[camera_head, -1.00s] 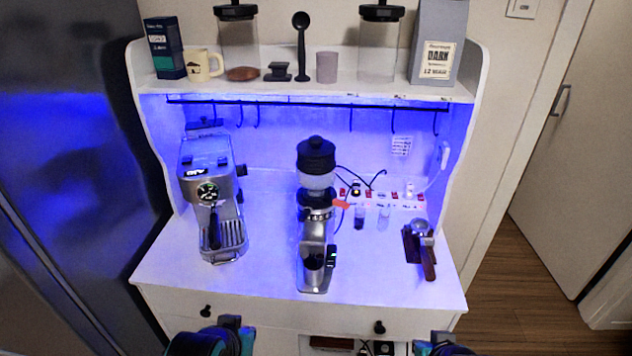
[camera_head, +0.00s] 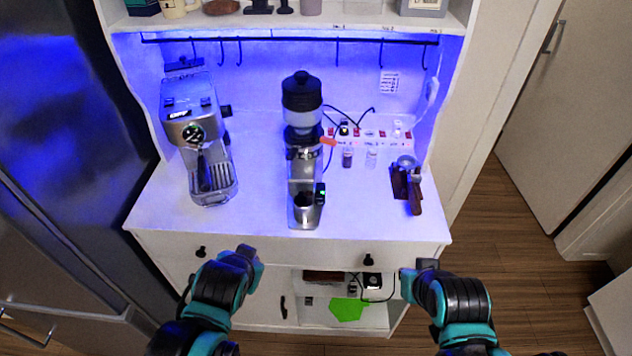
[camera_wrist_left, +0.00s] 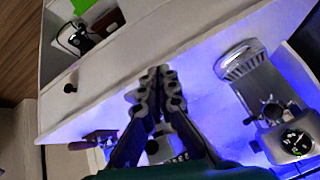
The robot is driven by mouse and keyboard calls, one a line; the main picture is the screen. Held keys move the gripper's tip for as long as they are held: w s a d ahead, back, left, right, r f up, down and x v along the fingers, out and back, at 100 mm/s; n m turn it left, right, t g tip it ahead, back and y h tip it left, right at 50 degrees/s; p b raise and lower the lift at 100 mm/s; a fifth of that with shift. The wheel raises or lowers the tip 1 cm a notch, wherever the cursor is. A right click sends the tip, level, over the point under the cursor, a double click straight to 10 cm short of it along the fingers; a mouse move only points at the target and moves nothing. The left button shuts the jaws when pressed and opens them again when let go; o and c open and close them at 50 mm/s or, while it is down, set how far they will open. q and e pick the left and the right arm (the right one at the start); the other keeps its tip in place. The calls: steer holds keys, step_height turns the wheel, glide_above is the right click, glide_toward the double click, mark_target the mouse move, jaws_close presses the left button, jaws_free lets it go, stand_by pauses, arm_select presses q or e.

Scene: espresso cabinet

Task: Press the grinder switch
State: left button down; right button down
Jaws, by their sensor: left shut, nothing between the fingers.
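The grinder (camera_head: 303,125) stands upright in the middle of the white counter (camera_head: 262,205), with a dark hopper on top and a silver body. A small dark part with a green light (camera_head: 320,192) sits low on its right side; I cannot tell if it is the switch. My left gripper (camera_head: 247,254) is in front of the counter's front edge, left of the grinder and apart from it. In the left wrist view the left gripper (camera_wrist_left: 158,76) is shut and empty, partly covering the grinder. My right gripper (camera_head: 420,266) is right of the grinder, its fingers unclear.
The espresso machine (camera_head: 197,135) stands left of the grinder. A portafilter (camera_head: 408,180) lies at the right. Small jars (camera_head: 347,158) and a power strip with red switches (camera_head: 370,133) are behind. A shelf (camera_head: 290,22) hangs above. The front counter strip is mostly clear.

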arm_select(q)
steer(key=w+d+m+t, duration=0.2)
steer(key=d+m, duration=0.5)
steer(key=w+d+r+m+t, duration=0.1)
steer(key=w+d+m+t, duration=0.2)
steer(key=d+m, duration=0.4)
steer(key=shift+w+d+m+h+p, duration=0.3)
steer(key=shift+d+h+p, duration=0.1)
steer(key=shift+d, duration=0.1)
steer(key=shift+w, duration=0.1)
steer(key=b, duration=0.4)
glide_toward(320, 200)
steer(key=w+f, duration=0.2)
steer(key=f, duration=0.1)
steer(key=shift+f, duration=0.3)
steer(key=shift+w+r, duration=0.15)
steer(key=shift+w, duration=0.45)
steer(key=shift+w+r, duration=0.15)
steer(key=shift+w, duration=0.5)
steer(key=shift+w+r, duration=0.15)
steer(key=shift+w, duration=0.45)
